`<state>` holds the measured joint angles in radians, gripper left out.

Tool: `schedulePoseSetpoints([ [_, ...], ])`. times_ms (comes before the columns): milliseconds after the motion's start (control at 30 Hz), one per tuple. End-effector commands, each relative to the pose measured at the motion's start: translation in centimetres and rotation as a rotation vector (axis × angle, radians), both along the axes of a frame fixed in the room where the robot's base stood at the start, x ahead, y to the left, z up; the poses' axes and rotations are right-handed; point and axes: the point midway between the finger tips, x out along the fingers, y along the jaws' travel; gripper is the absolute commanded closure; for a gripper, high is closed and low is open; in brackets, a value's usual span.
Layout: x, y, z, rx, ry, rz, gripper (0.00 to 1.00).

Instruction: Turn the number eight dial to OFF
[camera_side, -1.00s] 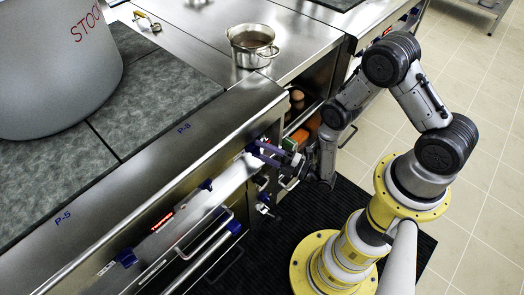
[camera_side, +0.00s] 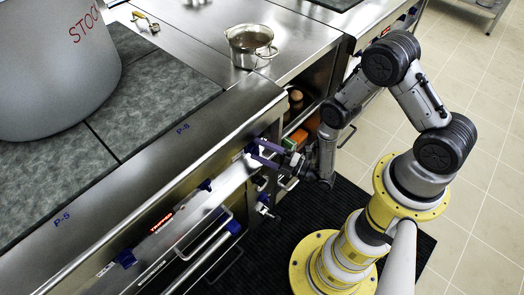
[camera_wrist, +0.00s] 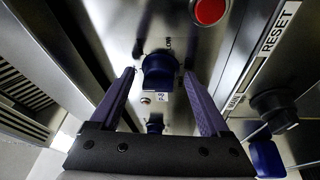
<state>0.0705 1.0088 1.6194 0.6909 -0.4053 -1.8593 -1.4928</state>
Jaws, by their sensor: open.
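A dark blue dial (camera_wrist: 158,72) sits on the steel front panel in the wrist view, with a small white label (camera_wrist: 162,97) just below it that I cannot read surely. My gripper (camera_wrist: 160,76) is open, with one purple finger on each side of the dial. Visible gaps separate the fingers from the dial, and I cannot tell any contact. In the side view my gripper (camera_side: 262,152) is at the panel, and the blue dial (camera_side: 251,148) partly shows at its fingertips.
A red button (camera_wrist: 209,11) and a strip marked RESET (camera_wrist: 279,29) are near the dial. A dark knob (camera_wrist: 273,110) is at the right. More blue dials (camera_side: 126,258) line the panel. A stockpot (camera_side: 55,70) and a small steel pot (camera_side: 251,46) stand on top.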

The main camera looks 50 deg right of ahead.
Motion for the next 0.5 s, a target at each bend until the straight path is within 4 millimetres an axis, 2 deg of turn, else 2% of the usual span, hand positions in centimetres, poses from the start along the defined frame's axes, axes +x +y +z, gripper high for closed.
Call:
schedulePoseSetpoints([
  [233, -1.7, -0.7, -0.3, 0.0, 0.004, -0.002, 0.2],
  [500, -6.7, -2.4, -1.0, 0.001, 0.006, -0.007, 0.2],
])
